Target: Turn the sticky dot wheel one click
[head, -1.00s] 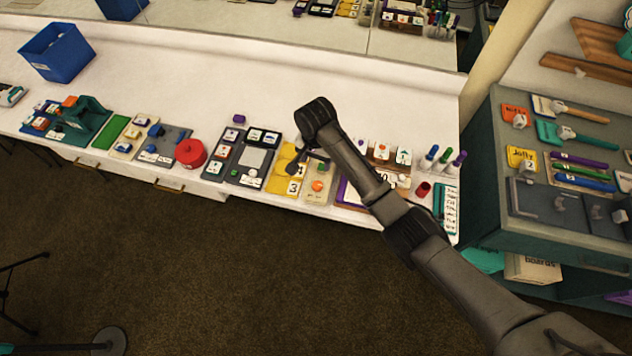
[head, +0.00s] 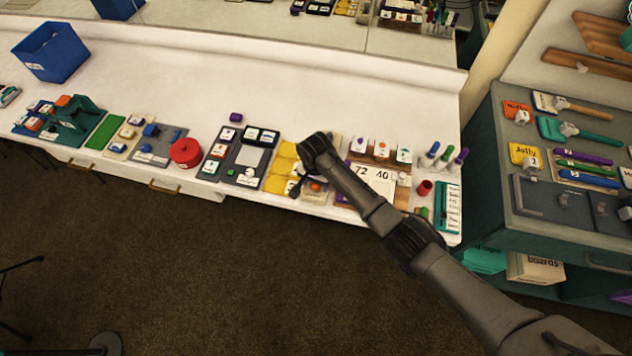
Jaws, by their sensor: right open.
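A small beige board (head: 313,197) with a round orange piece (head: 315,186) lies near the front edge of the white counter. It may hold the sticky dot wheel, but it is too small and too covered to tell. My right gripper (head: 294,191) is open, pointing down over the gap between this board and the yellow board (head: 280,169) to its left. I cannot tell whether it touches anything. My right wrist and forearm hide the far part of the beige board. My left gripper is out of view.
A dark board (head: 231,177) and a red round tub (head: 186,153) stand further left. A board with number cards (head: 379,178), a red cup (head: 424,188) and upright markers (head: 447,154) are to the right. The back of the counter (head: 230,80) is clear.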

